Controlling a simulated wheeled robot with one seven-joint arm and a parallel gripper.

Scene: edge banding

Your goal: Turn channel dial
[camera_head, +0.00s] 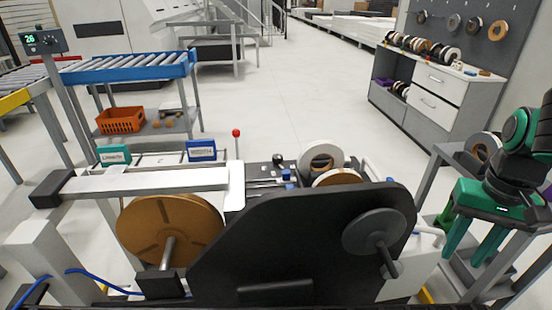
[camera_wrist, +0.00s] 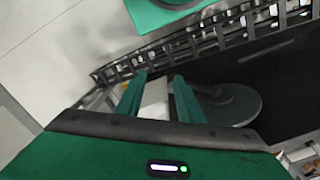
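A small grey control panel (camera_head: 43,40) stands on a post at the upper left in the head view. It has a green lit display reading 26 and small controls beside it, too small to make out; I cannot tell which one is the channel dial. My green gripper (camera_head: 466,258) is at the far right, pointing down, far across the machine from the panel. Its two fingers are apart with nothing held. In the wrist view my gripper (camera_wrist: 158,80) also shows spread fingers, with a pale surface visible beyond the gap. The panel is not visible there.
The edge-banding machine with its black plate (camera_head: 300,240) and brown tape reel (camera_head: 170,230) fills the front. A grey stand (camera_head: 432,180) is beside my gripper. A blue roller conveyor (camera_head: 125,68) and orange crate (camera_head: 120,119) are at left. The floor behind is clear.

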